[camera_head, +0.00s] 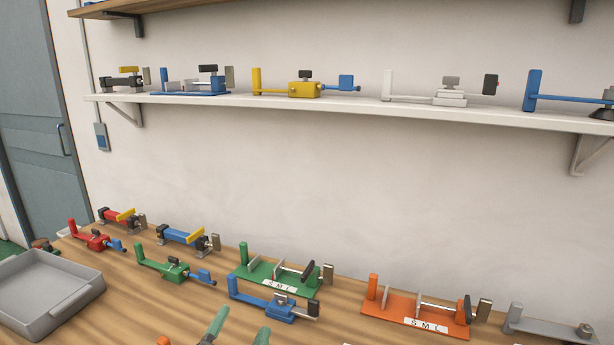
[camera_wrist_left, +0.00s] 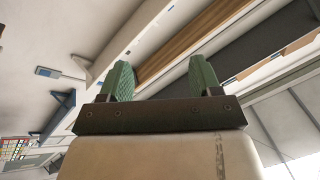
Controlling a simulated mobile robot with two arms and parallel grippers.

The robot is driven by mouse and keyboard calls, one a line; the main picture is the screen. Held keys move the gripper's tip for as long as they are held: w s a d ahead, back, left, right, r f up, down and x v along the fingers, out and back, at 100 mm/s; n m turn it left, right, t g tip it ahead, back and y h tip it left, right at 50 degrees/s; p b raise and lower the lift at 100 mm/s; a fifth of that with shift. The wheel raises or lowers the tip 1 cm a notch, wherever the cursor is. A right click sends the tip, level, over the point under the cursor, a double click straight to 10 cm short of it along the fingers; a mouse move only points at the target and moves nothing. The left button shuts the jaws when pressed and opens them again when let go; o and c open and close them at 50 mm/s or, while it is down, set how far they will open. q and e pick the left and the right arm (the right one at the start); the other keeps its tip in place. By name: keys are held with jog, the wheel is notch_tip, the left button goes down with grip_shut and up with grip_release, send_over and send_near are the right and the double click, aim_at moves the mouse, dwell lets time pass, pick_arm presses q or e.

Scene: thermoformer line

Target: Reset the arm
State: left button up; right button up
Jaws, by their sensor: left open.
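My left gripper (camera_head: 238,331) shows only as two green fingertips at the bottom edge of the head view, over the wooden table. Its fingers stand apart with nothing between them. In the left wrist view the same gripper (camera_wrist_left: 160,80) has two green ribbed fingers spread wide on a dark bar, with empty space between. It is clear of the clamps on the table; the nearest is a blue clamp (camera_head: 274,307). The rest of the left arm is out of the head view. My right gripper is not in view.
The wooden table (camera_head: 140,300) holds several toggle clamps, among them a green one (camera_head: 262,272) and an orange one (camera_head: 400,303). A grey tray (camera_head: 85,294) lies at left. A white wall shelf (camera_head: 350,108) bears more clamps. A grey-blue door (camera_head: 35,120) is at far left.

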pick_arm(q)
jog(key=s+a+f+n+g+y, duration=0.3)
jog(key=a+f+n+g+y, duration=0.1)
jog(key=f, duration=0.3)
jog(key=s+a+f+n+g+y, duration=0.3)
jog(key=a+f+g, duration=0.15)
jog(key=f, duration=0.35)
jog(key=s+a+f+n+g, duration=0.1)
jog(key=s+f+g, duration=0.35)
jog(key=s, duration=0.35)
jog(key=s+a+f+n+g, duration=0.1)
jog(key=s+f+g, duration=0.35)
jog(key=s, duration=0.45)
notch_tip(320, 180, down, 25)
jog(key=g, duration=0.1)
jog(key=s+a+f+g, duration=0.1)
jog(key=s+a+f, duration=0.2)
jog(key=s+f, duration=1.3)
jog(key=shift+s+f+m, duration=0.15)
jog(key=shift+f+m, duration=0.25)
jog(key=shift+f, duration=0.1)
